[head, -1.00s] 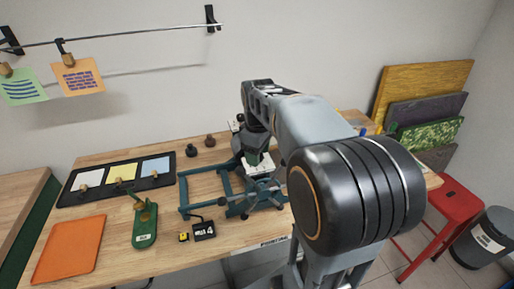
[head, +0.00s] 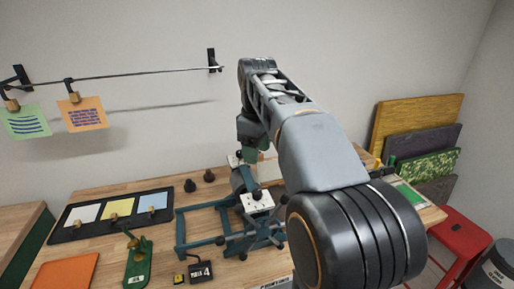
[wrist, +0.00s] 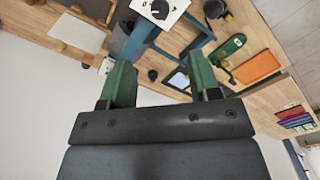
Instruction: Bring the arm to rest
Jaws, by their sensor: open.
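My gripper (wrist: 160,85) shows in the wrist view as two green fingers set wide apart with nothing between them. The frame also shows in the wrist view (wrist: 190,48). My gripper appears apart from the frame and touches nothing that I can see.
A black tray (head: 71,234) with three coloured cards, an orange sheet (head: 65,273) and a green tool (head: 138,265) lie at left. Two dark knobs stand behind. A wall rail (head: 130,74) holds two clipped notes. Boards (head: 420,118) and a red stool (head: 462,240) are at right.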

